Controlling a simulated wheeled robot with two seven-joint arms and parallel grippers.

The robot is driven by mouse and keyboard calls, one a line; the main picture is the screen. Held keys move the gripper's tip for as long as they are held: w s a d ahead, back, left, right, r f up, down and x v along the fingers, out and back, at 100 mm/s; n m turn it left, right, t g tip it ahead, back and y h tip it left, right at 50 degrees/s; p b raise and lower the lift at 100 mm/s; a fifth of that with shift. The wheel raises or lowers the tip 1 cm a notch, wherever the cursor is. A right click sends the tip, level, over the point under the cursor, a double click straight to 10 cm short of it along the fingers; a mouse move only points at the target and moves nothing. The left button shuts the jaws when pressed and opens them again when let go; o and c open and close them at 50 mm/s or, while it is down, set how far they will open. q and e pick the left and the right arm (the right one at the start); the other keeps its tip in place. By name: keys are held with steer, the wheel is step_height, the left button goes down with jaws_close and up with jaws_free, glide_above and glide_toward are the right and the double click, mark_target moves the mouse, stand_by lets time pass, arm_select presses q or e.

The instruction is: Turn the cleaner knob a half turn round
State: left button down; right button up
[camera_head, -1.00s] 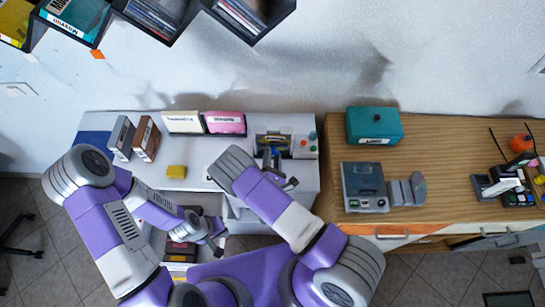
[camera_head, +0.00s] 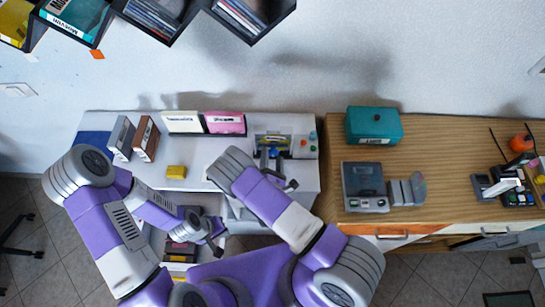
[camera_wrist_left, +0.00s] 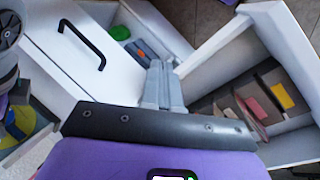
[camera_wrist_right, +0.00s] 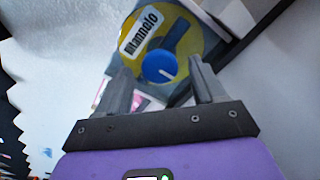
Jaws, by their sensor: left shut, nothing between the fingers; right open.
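The cleaner (camera_head: 288,136) stands at the right end of the white desk, holding a yellow disc with a white label (camera_wrist_right: 146,30). Its blue knob (camera_wrist_right: 159,68), with a white pointer mark, sits over the disc. The pointer points to the right in the right wrist view. My right gripper (camera_wrist_right: 161,72) is open, its fingers on either side of the knob in that view; I cannot tell whether they touch it. My left gripper (camera_head: 217,236) is shut and empty in front of the desk, low by an open drawer. Its closed fingers show in the left wrist view (camera_wrist_left: 162,80).
An open drawer with cases (camera_wrist_left: 270,100) lies below. A wooden cabinet (camera_head: 440,200) at right holds a teal box (camera_head: 374,125) and a grey device (camera_head: 364,187). Shelves (camera_head: 250,20) hang above.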

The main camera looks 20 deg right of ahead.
steer(key=v, duration=0.6)
steer(key=shift+s+a+b, duration=0.1)
steer(key=shift+s+b, duration=0.2)
steer(key=shift+s, duration=0.05)
